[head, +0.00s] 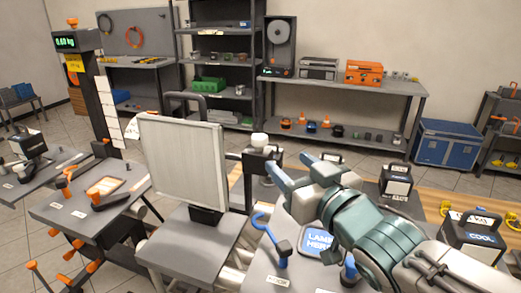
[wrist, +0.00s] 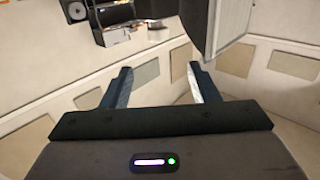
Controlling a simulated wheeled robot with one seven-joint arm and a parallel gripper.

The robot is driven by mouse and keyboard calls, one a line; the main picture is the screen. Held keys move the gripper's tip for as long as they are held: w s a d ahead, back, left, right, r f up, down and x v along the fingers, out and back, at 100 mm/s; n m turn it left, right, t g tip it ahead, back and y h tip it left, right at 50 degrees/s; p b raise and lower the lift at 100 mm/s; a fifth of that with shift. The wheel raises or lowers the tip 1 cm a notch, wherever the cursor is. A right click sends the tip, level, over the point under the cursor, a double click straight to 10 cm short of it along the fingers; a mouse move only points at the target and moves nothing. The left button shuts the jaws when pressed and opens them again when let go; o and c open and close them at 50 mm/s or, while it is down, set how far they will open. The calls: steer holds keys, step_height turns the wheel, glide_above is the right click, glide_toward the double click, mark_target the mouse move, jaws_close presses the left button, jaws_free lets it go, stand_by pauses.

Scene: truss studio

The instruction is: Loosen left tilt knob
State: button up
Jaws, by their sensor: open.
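A pale light panel (head: 184,160) stands upright on a dark mount (head: 206,215) left of centre in the head view. Part of the panel also shows in the wrist view (wrist: 232,22), at the top right. I cannot make out which part is the left tilt knob. A black block with a white round top (head: 260,140) stands just right of the panel. My gripper (head: 288,164) is open, right of the panel and near that block. In the wrist view my gripper (wrist: 161,84) has its two fingers apart, with nothing between them.
A grey table (head: 190,240) lies under the panel. A blue hook-shaped tool (head: 268,238) and a blue "LAMP HERE" sign (head: 319,240) lie below my arm. A "COOL" block (head: 478,238) stands at the right. Shelves and a workbench (head: 350,85) line the back wall.

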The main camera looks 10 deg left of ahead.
mark_target(263, 143)
steer(key=x, duration=0.9)
steer(key=f+x, duration=0.1)
steer(key=x, duration=0.4)
steer(key=shift+p, duration=0.35)
steer(key=c, duration=1)
